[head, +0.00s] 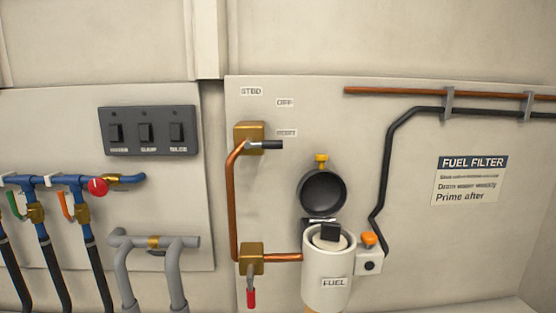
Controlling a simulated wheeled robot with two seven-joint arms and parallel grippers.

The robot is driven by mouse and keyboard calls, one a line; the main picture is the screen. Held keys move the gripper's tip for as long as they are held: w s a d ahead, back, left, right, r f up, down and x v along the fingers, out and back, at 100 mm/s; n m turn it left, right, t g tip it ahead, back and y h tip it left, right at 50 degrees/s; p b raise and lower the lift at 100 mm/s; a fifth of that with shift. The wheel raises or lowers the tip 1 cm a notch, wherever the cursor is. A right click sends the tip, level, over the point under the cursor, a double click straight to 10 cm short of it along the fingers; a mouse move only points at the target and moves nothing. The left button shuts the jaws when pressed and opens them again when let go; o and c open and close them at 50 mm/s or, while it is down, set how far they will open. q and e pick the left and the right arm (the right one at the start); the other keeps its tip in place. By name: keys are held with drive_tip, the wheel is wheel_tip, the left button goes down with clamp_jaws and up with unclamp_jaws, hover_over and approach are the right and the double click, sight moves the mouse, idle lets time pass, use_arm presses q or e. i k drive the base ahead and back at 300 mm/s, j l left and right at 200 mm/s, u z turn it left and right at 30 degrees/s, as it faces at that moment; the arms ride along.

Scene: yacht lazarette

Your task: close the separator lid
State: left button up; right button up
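The fuel separator (327,276) is a white cylinder labelled FUEL, mounted on the wall panel right of the picture's centre. Its round dark lid (322,194) stands open, tilted up above the rim at the back, with a small yellow knob (321,161) at its top. A white filter element (329,242) with a black block on it shows in the open mouth. Neither of my grippers is in view.
A brass valve (250,137) with a black handle and a lower valve (251,258) with a red handle sit left of the separator. Black hose (386,170) runs up beyond. Space before the lid is clear.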

sight(322, 193)
drive_tip(key=j+u, duration=0.1)
drive_tip(key=j, duration=0.8)
drive_tip(key=k+j, duration=0.1)
drive_tip(key=j, duration=0.85)
drive_tip(key=k+u, duration=0.05)
